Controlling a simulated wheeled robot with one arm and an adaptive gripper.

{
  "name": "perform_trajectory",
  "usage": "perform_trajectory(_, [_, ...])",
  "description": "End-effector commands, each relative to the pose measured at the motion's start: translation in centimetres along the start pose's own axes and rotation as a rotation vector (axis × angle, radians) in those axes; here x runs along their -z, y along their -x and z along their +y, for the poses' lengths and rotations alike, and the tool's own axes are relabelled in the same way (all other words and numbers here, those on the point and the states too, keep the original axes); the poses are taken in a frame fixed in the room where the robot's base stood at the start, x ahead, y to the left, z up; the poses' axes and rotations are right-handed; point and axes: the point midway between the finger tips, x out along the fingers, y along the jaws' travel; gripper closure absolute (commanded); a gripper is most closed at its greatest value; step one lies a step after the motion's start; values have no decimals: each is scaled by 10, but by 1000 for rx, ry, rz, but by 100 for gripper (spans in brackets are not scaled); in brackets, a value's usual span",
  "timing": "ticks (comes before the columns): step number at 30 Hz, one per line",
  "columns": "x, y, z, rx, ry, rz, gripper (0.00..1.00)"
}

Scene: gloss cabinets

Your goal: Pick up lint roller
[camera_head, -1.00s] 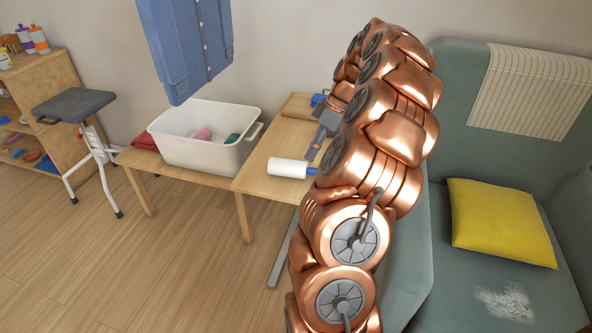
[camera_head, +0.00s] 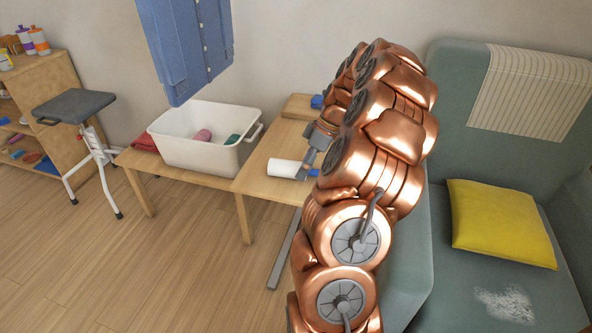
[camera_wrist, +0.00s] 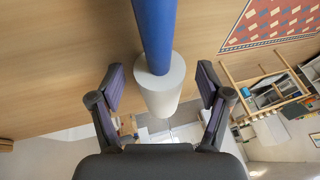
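The lint roller has a white roll (camera_head: 284,168) and a blue handle. It lies on the wooden table (camera_head: 258,187), near its front edge. My gripper (camera_head: 303,168) is low over the table at the lint roller, and my arm hides part of the handle. In the wrist view the blue handle (camera_wrist: 154,35) runs up from the white roll (camera_wrist: 160,92). My gripper (camera_wrist: 160,86) is open there, with one finger on each side of the roll and a visible gap on both sides.
A white bin (camera_head: 190,150) with items inside stands left of the lint roller. A wooden box (camera_head: 300,106) is at the table's back. A blue shirt (camera_head: 190,45) hangs above the bin. A green armchair (camera_head: 450,100) with a yellow cushion (camera_head: 500,222) is right of my arm.

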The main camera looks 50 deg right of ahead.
Motion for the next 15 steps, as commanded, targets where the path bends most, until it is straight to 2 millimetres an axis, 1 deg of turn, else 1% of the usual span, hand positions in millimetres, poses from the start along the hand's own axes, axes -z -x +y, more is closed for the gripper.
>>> perform_trajectory(1, [0,0,0,0,0,0,31])
perform_trajectory(2, [0,0,0,0,0,0,34])
perform_trajectory(15, [0,0,0,0,0,0,80])
